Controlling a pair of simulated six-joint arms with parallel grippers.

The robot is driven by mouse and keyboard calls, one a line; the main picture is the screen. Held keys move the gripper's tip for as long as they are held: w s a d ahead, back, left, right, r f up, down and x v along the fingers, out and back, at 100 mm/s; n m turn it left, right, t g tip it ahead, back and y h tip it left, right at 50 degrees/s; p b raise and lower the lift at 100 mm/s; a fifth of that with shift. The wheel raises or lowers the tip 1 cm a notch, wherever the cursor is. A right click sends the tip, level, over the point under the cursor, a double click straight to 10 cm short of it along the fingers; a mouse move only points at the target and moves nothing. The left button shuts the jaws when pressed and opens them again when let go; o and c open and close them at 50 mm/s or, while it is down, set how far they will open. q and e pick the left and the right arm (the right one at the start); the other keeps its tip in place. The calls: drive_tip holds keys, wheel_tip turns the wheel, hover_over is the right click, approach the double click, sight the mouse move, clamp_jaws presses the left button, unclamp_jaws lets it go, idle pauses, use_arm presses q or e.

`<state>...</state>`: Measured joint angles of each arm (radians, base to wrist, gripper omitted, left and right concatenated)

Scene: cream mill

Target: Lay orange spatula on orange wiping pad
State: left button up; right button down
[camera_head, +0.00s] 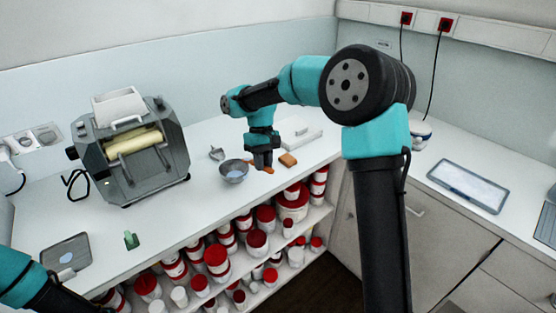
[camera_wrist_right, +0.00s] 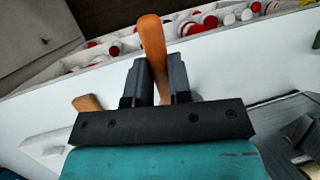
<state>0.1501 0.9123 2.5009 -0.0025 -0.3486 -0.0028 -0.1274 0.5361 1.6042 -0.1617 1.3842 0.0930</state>
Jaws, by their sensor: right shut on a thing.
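My right gripper (camera_head: 263,164) is low over the counter near its front edge, with its jaws shut on the orange spatula (camera_head: 268,170). In the right wrist view the orange spatula (camera_wrist_right: 152,45) sticks out between the two dark fingers (camera_wrist_right: 160,80); its other end is hidden by the gripper. The orange wiping pad (camera_head: 288,160) lies on the counter just right of the gripper, apart from it. The pad also shows in the right wrist view (camera_wrist_right: 88,103), left of the fingers. My left arm shows at the bottom left corner; its gripper is out of view.
A metal bowl (camera_head: 234,171) stands close left of the right gripper. A roller mill (camera_head: 130,150) is further left. A pale flat block (camera_head: 296,135) lies behind the pad. Shelves of red-and-white tubs (camera_head: 257,243) are below the counter edge.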

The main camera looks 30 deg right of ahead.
drive_tip(key=s+d+f+t+h, duration=0.1)
drive_tip(key=s+d+f+t, duration=0.2)
drive_tip(key=d+f, duration=0.2)
drive_tip(key=d, duration=0.3)
drive_tip(key=shift+s+d+f+n+t, duration=0.2)
drive_tip(key=shift+f+n+t, duration=0.1)
drive_tip(key=shift+f+t, duration=0.1)
drive_tip(key=shift+w, duration=0.15)
hover_over(288, 160)
drive_tip(key=s+d, duration=0.1)
drive_tip(key=s, duration=0.2)
drive_tip(key=shift+w+f, duration=0.15)
drive_tip(key=shift+f, duration=0.5)
drive_tip(key=shift+w+d, duration=0.2)
drive_tip(key=shift+w, duration=0.05)
drive_tip(key=shift+f, duration=1.8)
drive_tip(key=shift+f, duration=0.1)
